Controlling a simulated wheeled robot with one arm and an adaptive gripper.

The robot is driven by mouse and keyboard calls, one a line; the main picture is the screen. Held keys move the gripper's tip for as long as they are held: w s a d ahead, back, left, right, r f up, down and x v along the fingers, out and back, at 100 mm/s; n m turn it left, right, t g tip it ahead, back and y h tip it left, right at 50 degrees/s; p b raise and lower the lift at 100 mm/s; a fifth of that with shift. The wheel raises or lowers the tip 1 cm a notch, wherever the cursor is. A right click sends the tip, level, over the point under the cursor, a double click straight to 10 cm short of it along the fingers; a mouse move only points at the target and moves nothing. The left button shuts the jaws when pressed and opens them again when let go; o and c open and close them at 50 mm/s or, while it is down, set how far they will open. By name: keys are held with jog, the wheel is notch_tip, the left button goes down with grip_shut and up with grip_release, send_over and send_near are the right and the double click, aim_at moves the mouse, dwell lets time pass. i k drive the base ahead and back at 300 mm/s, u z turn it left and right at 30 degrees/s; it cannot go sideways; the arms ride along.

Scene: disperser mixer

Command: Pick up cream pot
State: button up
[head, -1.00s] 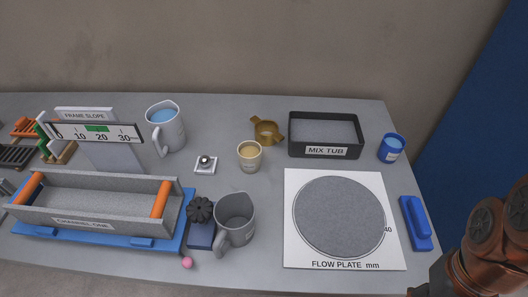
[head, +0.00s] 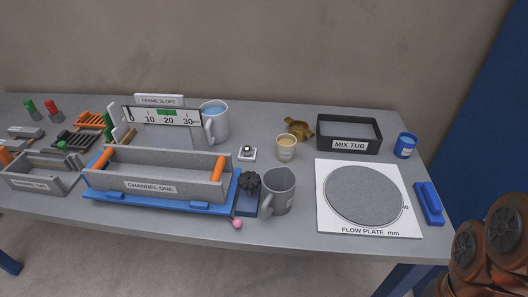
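The cream pot (head: 286,148) is a small cream-coloured cup with a tan top and a small label. It stands upright on the grey table, left of the mix tub and in front of a brown two-handled piece. Nothing touches it. An orange-brown part of my arm (head: 487,240) shows at the lower right edge, well away from the pot. My gripper is outside the view.
The black mix tub (head: 348,150) and brown piece (head: 298,129) stand behind and right. A grey jug (head: 279,190) stands in front of the pot, the flow plate (head: 325,222) front right. A channel (head: 150,187) and water jug (head: 215,122) stand left.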

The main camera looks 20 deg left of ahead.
aim_at(286, 143)
jog(key=u, duration=0.95)
jog(key=i, duration=0.5)
jog(key=k, duration=1.1)
jog(key=u, duration=1.45)
jog(key=i, duration=1.4)
jog(key=z, duration=0.8)
jog(key=i, duration=0.45)
jog(key=z, duration=0.5)
